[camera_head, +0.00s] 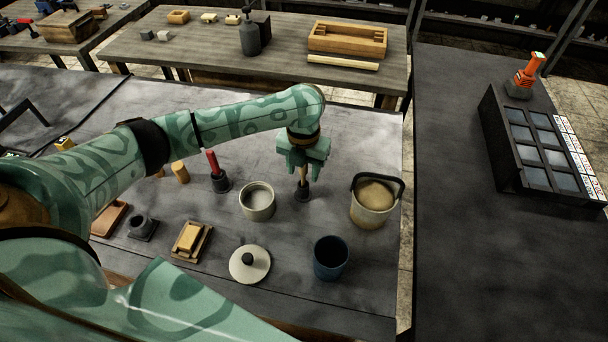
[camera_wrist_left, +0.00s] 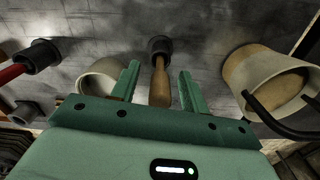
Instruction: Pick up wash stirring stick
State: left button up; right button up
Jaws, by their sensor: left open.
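The wash stirring stick (camera_wrist_left: 160,84) is a wooden handle standing upright in a small dark holder (camera_head: 303,194). In the head view the stick (camera_head: 303,173) shows just below my left gripper (camera_head: 303,165). In the left wrist view my left gripper (camera_wrist_left: 159,88) is open, with one finger on each side of the wooden stick and gaps to both. Its lower end is hidden in the holder. My right gripper is not in view.
A pale pot (camera_head: 257,203) stands left of the stick and a handled bucket (camera_head: 373,205) right of it. A dark blue cup (camera_head: 330,260) and a pale lid (camera_head: 249,266) are nearer. A red-handled tool (camera_head: 212,162) stands in another holder.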

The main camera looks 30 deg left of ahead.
pick_arm(q)
jog(key=shift+r, duration=0.15)
grip_shut()
